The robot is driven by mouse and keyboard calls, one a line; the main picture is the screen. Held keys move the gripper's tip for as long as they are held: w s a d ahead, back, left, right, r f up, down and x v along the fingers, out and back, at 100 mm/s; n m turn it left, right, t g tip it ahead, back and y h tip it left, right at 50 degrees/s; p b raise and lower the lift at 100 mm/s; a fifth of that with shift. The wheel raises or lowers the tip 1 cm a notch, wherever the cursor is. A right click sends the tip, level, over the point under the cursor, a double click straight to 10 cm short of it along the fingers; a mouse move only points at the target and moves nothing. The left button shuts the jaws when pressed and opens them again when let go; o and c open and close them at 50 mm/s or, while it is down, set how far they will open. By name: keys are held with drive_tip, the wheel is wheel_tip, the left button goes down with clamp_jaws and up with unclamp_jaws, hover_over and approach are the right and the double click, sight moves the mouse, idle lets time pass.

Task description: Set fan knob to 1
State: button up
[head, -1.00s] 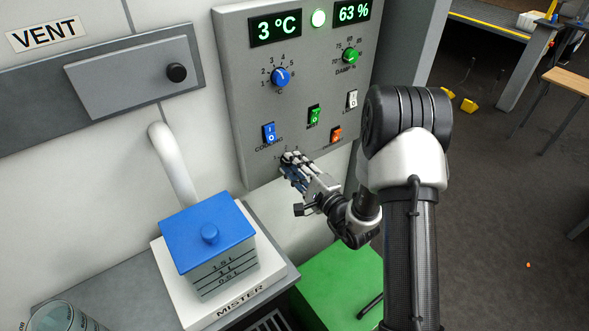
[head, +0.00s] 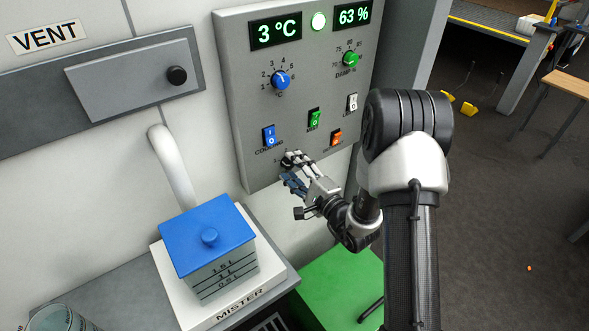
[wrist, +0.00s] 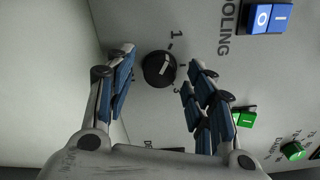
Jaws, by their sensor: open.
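The fan knob (wrist: 159,68) is a round black knob with a white pointer line, low on the grey control panel (head: 235,100). In the wrist view its pointer slants toward the upper right, near the tick beside the printed "1". Other marks beside it are partly covered by a finger. My gripper (head: 293,172) is open at the panel's lower edge. In the wrist view my gripper (wrist: 160,75) has one finger on each side of the knob. I cannot tell whether either finger touches it. In the head view my fingers largely hide the knob.
Above the knob are a blue cooling switch (head: 269,135), a green switch (head: 314,119), an orange switch (head: 336,137) and a blue dial (head: 281,80). The mister (head: 210,240) with its blue lid stands below left. A green surface (head: 340,285) lies below my arm.

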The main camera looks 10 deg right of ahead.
drive_tip(key=v, duration=1.2)
idle(0.4)
